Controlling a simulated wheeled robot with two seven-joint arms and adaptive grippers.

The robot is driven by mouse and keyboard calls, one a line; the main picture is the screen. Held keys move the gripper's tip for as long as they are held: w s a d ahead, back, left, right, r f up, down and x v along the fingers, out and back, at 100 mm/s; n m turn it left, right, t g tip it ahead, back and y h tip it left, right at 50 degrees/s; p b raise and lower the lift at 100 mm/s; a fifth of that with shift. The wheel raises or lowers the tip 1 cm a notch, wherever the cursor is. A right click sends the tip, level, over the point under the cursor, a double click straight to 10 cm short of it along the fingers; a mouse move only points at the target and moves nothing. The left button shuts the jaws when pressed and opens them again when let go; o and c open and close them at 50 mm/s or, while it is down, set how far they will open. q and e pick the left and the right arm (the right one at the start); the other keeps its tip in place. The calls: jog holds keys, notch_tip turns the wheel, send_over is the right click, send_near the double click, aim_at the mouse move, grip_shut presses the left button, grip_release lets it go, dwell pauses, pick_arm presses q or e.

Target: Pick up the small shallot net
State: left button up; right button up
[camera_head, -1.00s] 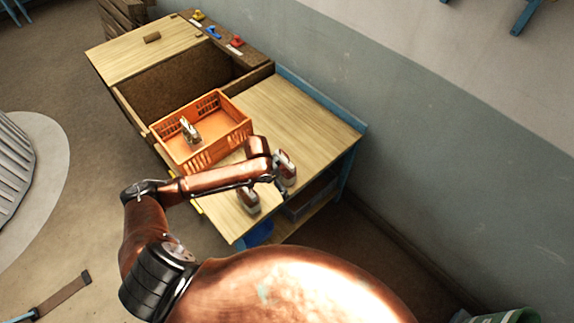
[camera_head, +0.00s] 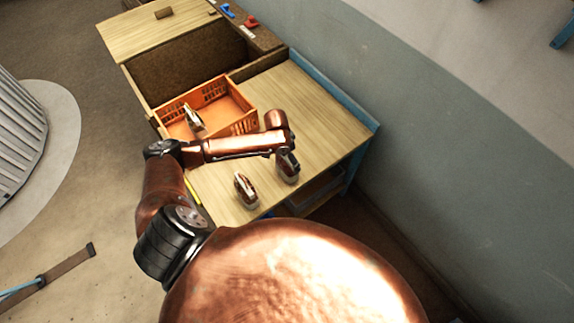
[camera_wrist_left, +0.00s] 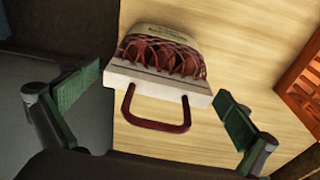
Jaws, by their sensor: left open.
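A net of reddish-brown shallots (camera_wrist_left: 165,55) with a white printed band and a dark red handle loop lies on the wooden table in the left wrist view. My left gripper (camera_wrist_left: 158,86) is open. Its green-padded fingers stand on either side of the net's handle end, with nothing held. My right gripper is out of view.
An orange crate (camera_head: 247,124) holds one upright pale pack (camera_head: 194,121); the crate's edge also shows in the left wrist view (camera_wrist_left: 303,78). The table (camera_head: 318,112) is bare toward its blue rear edge, with a wall behind.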

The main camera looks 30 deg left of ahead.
pick_arm(q)
notch_tip(320, 180, down, 2)
jog(key=shift+w+f, duration=0.1)
jog(key=shift+f, duration=0.15)
jog(key=c, duration=2)
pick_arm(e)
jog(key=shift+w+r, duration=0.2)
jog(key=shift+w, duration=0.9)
